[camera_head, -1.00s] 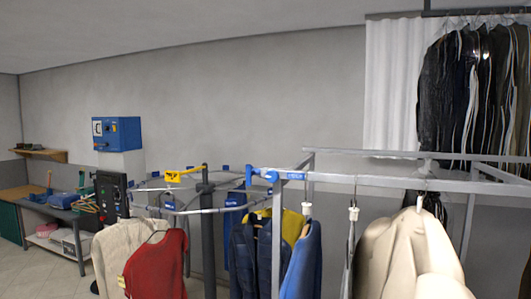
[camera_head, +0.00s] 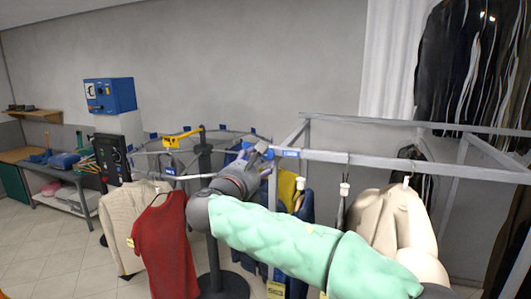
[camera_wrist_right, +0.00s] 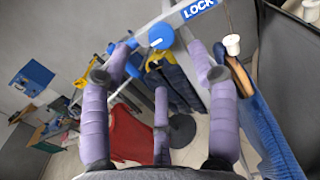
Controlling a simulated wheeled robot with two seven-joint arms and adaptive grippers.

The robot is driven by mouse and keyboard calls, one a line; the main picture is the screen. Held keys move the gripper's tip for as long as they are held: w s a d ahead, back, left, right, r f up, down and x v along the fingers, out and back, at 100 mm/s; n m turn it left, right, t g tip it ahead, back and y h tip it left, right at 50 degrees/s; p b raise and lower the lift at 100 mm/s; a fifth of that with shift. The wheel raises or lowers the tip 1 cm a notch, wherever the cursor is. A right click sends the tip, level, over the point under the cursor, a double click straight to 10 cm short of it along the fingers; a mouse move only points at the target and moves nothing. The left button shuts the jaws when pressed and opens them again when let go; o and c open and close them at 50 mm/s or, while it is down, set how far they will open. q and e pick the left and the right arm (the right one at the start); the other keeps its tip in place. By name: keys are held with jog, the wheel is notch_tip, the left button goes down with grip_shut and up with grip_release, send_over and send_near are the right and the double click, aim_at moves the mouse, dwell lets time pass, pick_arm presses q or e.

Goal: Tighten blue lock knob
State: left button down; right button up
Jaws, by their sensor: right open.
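The blue lock knob (camera_wrist_right: 160,36) is a round disc with a pale mark, on the metal rail beside a blue LOCK label (camera_wrist_right: 198,10). The label also shows in the head view (camera_head: 287,153). My right gripper (camera_head: 258,157), on a mint-green sleeved arm, is at the rail corner and largely covers the knob there. In the right wrist view my right gripper (camera_wrist_right: 160,62) has its purple fingers spread apart and empty. The knob appears ahead, between the fingertips and beyond them; I cannot tell whether any finger touches it. My left gripper is not in view.
A red shirt (camera_head: 165,245) and a cream sweater (camera_head: 130,215) hang left of the arm. A yellow lever (camera_head: 175,138) sits on the curved conveyor rail. Pale coats (camera_head: 395,215) hang on the right. A blue control box (camera_head: 110,95) is at the left wall.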

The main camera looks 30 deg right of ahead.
aim_at(267, 153)
jog(key=p+x, duration=0.1)
jog(key=x, duration=0.6)
jog(key=shift+w+d+p, duration=0.1)
jog(key=shift+w+p, duration=0.1)
jog(key=shift+p, duration=0.2)
jog(key=shift+s, duration=0.1)
jog(key=c, duration=1.1)
